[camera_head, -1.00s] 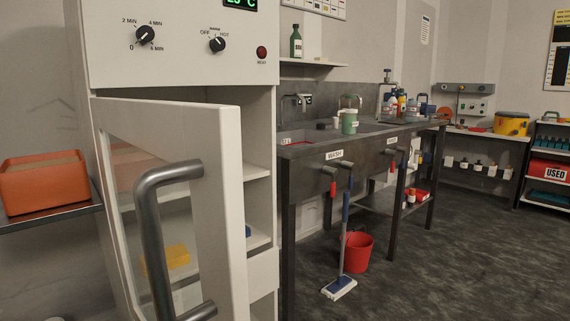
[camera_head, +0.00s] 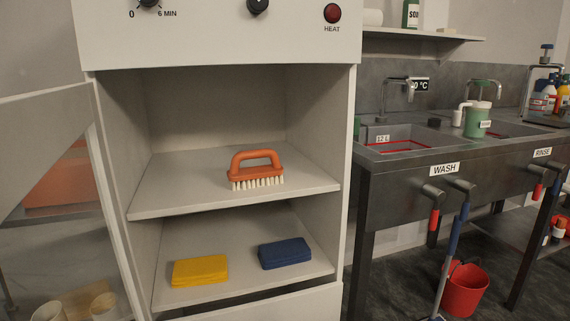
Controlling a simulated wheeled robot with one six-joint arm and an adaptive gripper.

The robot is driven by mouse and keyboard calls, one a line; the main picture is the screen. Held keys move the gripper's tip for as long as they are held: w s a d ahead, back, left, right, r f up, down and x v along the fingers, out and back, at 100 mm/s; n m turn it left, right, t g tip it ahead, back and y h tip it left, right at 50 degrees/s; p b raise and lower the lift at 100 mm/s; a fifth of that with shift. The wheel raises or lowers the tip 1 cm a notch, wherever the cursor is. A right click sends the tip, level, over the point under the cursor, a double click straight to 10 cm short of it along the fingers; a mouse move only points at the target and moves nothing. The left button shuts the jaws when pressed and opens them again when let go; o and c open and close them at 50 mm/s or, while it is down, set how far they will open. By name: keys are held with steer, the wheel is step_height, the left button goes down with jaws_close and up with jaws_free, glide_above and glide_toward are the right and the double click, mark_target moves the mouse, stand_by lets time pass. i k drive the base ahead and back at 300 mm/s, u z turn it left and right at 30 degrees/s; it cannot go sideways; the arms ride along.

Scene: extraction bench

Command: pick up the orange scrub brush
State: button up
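The orange scrub brush (camera_head: 256,169) sits on the upper shelf (camera_head: 165,195) of the open white cabinet (camera_head: 346,150). Its looped handle is on top and its pale bristles point down onto the shelf. It stands right of the shelf's middle, with nothing in front of it. My gripper is not in view.
A yellow sponge (camera_head: 200,270) and a blue sponge (camera_head: 284,253) lie on the lower shelf. The cabinet's door (camera_head: 60,150) stands open at the left. A sink bench (camera_head: 400,190) stands close at the right, with a red bucket (camera_head: 466,288) beneath.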

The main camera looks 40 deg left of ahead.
mark_target(272, 173)
steer(key=i, duration=1.65)
steer(key=u, duration=3.75)
